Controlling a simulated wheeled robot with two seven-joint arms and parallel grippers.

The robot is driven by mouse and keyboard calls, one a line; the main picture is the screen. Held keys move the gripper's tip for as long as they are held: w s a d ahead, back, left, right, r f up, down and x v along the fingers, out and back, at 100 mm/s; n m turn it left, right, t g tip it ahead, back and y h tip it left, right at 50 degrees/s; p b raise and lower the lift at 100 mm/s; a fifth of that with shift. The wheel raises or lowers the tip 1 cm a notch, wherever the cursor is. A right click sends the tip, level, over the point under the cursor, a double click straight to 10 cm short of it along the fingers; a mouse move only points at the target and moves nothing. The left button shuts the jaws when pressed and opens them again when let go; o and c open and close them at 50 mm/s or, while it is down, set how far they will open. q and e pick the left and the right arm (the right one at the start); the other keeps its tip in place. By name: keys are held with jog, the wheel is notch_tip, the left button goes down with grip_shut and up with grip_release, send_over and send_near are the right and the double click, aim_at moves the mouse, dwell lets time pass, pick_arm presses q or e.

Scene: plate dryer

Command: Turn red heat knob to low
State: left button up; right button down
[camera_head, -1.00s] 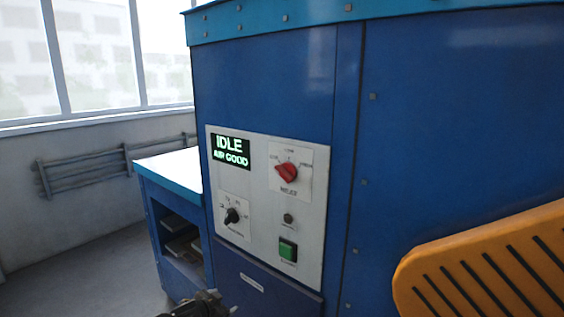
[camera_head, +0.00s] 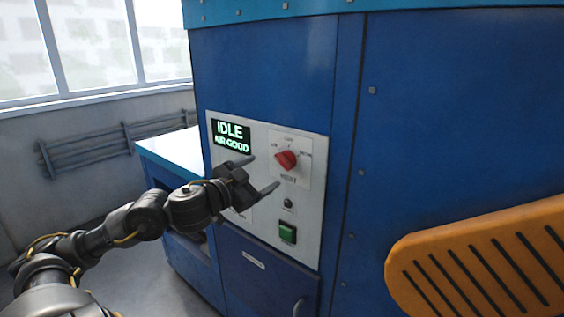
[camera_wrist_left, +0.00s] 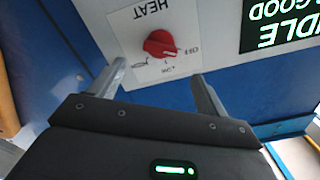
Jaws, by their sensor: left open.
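The red heat knob (camera_head: 286,160) is on a white plate on the grey control panel (camera_head: 258,228) of the blue machine. My left gripper (camera_head: 258,175) is open in front of the panel, just left of and below the knob, with its fingers pointing toward it. In the left wrist view the red knob (camera_wrist_left: 160,43) shows upside down, beyond and between the two open fingertips (camera_wrist_left: 158,70). The knob's label reads HEAT, with OFF and LOW marks beside it. The fingers appear apart from the knob. My right gripper is not in view.
A lit display (camera_head: 231,136) reads IDLE, AIR GOOD. A green button (camera_head: 287,233) and a small dark button (camera_head: 288,204) sit below the knob. An orange slotted part (camera_head: 490,268) juts out at the right. A blue bench (camera_head: 172,151) stands left of the machine.

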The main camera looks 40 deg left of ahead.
aim_at(281, 162)
pick_arm(q)
jog(key=w+p, duration=0.1)
jog(key=w, duration=0.3)
jog(key=w+p, duration=0.1)
jog(key=w, duration=0.3)
jog(key=shift+w+a+r, duration=0.15)
jog(key=shift+w, duration=0.7)
jog(key=c, duration=1)
